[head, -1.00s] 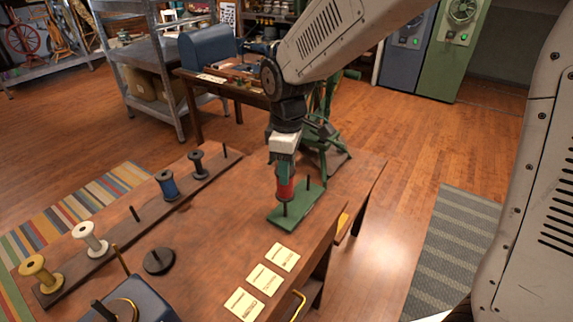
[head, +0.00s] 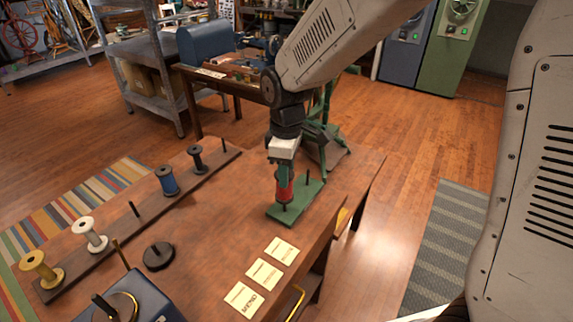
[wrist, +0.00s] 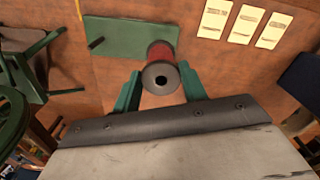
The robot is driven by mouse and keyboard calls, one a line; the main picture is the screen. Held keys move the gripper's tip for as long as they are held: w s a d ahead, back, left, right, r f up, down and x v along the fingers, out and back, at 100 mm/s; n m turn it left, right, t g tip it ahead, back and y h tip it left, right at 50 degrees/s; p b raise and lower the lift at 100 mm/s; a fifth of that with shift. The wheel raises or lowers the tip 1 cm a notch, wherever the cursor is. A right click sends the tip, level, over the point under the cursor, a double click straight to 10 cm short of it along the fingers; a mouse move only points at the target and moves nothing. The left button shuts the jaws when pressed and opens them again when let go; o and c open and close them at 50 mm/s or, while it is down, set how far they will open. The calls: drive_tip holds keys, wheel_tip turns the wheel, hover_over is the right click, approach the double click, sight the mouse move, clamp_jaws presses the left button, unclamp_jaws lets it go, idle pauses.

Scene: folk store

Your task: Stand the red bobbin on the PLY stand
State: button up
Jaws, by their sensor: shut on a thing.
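The red bobbin (head: 286,189) is upright over the near end of a green stand (head: 299,205). My gripper (head: 284,176) is shut around the bobbin from above. A short dark peg shows just under the bobbin's lower flange; I cannot tell how far it enters the bore. The stand's other peg (head: 307,178) is bare. In the wrist view the red bobbin (wrist: 163,54) sits between the two green fingers (wrist: 161,90), its dark top flange with a hole facing the camera. The green stand (wrist: 128,37) lies behind it. No PLY label is readable.
A rack board (head: 115,236) at left carries yellow, white, blue and dark bobbins, with bare pegs between. Several cream cards (head: 264,274) lie in front of the stand. A dark disc with a peg (head: 158,256) and a green machine (head: 322,145) stand nearby.

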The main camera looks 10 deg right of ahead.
drive_tip(key=shift+f, duration=2.3)
drive_tip(key=o, duration=0.9)
drive_tip(key=shift+c, duration=0.2)
wheel_tip(320, 180, up, 8)
drive_tip(key=shift+f, duration=0.1)
